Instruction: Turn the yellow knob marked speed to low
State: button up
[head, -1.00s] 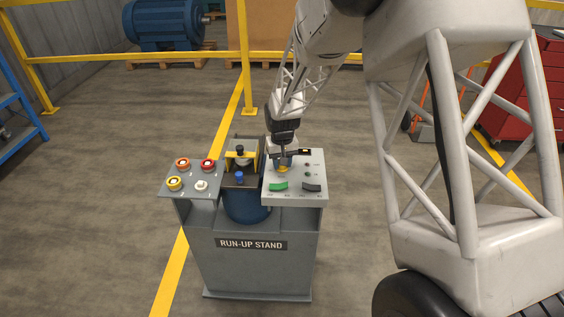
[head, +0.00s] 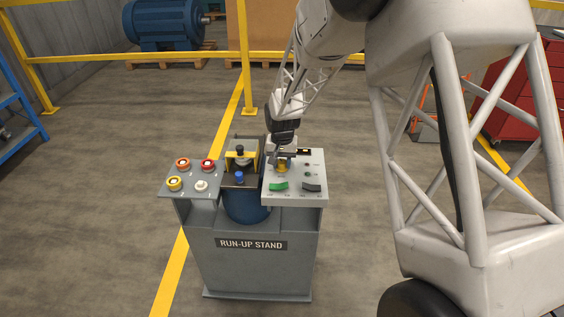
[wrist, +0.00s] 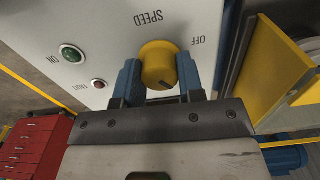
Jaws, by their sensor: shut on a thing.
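The yellow knob (wrist: 158,62) sits on the light grey panel (wrist: 105,25) below the word SPEED, which reads upside down in the wrist view. The blue fingers of my gripper (wrist: 159,76) are shut on it, one on each side. A dark pointer mark shows on the knob's lower right edge in the wrist view. The word OFF is to the right of the knob; I see no LOW label. In the head view my gripper (head: 283,158) covers much of the knob (head: 283,170).
A green lamp (wrist: 71,53) and a red lamp (wrist: 99,84) are left of the knob. A yellow-topped fixture (head: 240,158) stands close beside the panel. Several buttons are on the left panel (head: 192,192).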

aim_at(282, 161)
jog(key=o, duration=0.9)
jog(key=shift+r, duration=0.1)
jog(key=shift+r, duration=3.85)
